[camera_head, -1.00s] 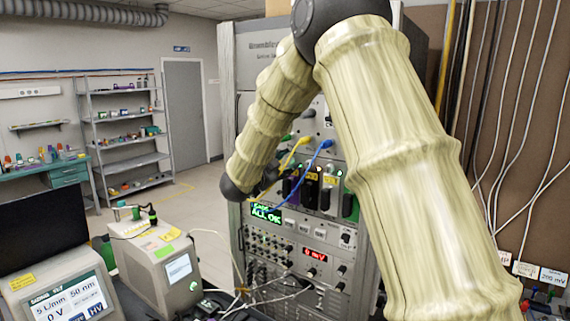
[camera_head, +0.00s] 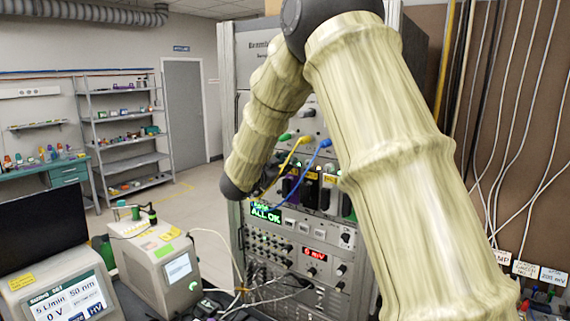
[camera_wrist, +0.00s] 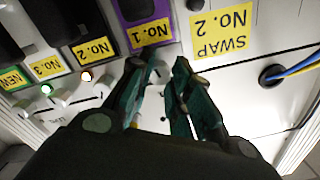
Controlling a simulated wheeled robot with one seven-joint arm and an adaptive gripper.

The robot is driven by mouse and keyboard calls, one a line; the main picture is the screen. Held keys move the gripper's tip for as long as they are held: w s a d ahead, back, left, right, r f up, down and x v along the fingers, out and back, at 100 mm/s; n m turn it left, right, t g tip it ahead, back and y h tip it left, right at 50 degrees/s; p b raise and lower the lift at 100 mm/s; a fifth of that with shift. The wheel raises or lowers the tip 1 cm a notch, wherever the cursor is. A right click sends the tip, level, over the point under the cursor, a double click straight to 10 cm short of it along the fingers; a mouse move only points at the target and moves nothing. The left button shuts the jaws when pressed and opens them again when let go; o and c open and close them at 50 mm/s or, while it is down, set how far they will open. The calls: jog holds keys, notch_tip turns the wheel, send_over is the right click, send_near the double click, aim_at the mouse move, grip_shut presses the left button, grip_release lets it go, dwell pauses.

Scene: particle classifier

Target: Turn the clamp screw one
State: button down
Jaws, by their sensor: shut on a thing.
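In the wrist view my gripper (camera_wrist: 158,69) has its dark teal fingers closed about the white clamp screw one (camera_wrist: 161,74), just below the purple module (camera_wrist: 139,10) with the yellow "NO. 1" label (camera_wrist: 152,34). Only a small part of the screw shows between the fingertips. How far it is turned cannot be seen. In the head view my arm hides most of the front of the rack (camera_head: 345,240), and the gripper itself is not clearly visible there.
More white screws (camera_wrist: 103,88) stand in a row left of the gripper, with small lamps (camera_wrist: 86,77) near them. A yellow "SWAP NO. 2" label (camera_wrist: 220,30) and blue and yellow cables (camera_wrist: 295,70) lie to the right. A benchtop instrument (camera_head: 165,270) stands left of the rack.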

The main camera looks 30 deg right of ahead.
jog(key=c, duration=1.3)
grip_release()
jog(key=v, duration=1.2)
jog(key=shift+f, duration=0.1)
